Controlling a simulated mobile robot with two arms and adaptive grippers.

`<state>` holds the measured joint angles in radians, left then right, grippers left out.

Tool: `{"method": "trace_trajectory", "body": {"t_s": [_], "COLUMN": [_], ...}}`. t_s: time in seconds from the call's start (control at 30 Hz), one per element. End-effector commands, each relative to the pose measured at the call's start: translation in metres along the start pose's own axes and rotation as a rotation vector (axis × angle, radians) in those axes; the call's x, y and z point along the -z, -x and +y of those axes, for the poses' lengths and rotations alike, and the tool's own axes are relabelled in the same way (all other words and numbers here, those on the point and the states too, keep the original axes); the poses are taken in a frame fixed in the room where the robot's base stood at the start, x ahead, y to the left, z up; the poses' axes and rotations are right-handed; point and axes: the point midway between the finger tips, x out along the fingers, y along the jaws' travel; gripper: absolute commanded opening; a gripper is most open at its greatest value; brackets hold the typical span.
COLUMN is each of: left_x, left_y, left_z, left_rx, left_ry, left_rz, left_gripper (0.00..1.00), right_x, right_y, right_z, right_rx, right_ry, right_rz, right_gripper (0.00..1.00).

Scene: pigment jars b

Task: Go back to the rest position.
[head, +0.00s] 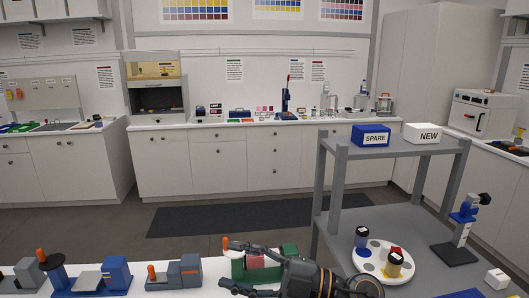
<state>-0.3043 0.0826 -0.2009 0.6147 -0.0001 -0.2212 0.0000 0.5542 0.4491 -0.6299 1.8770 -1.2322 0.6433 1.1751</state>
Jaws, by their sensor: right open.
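My right gripper (226,264) reaches in from the bottom centre, its fingers pointing left. Its two fingers are spread apart with nothing between them. It is in front of a green device (290,250) with a pinkish block (255,261), and partly hides it. Whether it touches the device cannot be told. My left gripper is not in view.
A white bench (212,270) along the bottom edge bears blue and grey devices (116,272). Right of my gripper stands a grey cart (342,190) with a SPARE box (370,136), a NEW box (421,133) and a round white jar holder (372,271). Open floor lies behind the bench.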

Motion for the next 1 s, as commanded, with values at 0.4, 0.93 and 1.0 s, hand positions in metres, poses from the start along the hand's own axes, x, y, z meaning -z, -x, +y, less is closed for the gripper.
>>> {"method": "trace_trajectory", "body": {"t_s": [0.4, 0.93, 1.0], "left_x": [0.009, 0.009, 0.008], "left_y": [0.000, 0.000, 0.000], "left_z": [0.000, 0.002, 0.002], "left_rx": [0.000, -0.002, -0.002], "left_ry": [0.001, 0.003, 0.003], "left_rz": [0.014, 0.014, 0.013], "left_gripper": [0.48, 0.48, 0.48], "right_x": [-0.070, -0.072, -0.058], "right_y": [0.146, 0.312, 0.318], "right_z": [0.038, -0.241, -0.265], "right_rx": [-0.961, -0.766, -0.690], "right_ry": [-0.409, -1.156, -1.218], "right_rz": [-0.497, -1.559, -1.623], "right_gripper": [0.50, 0.50, 0.50]}}
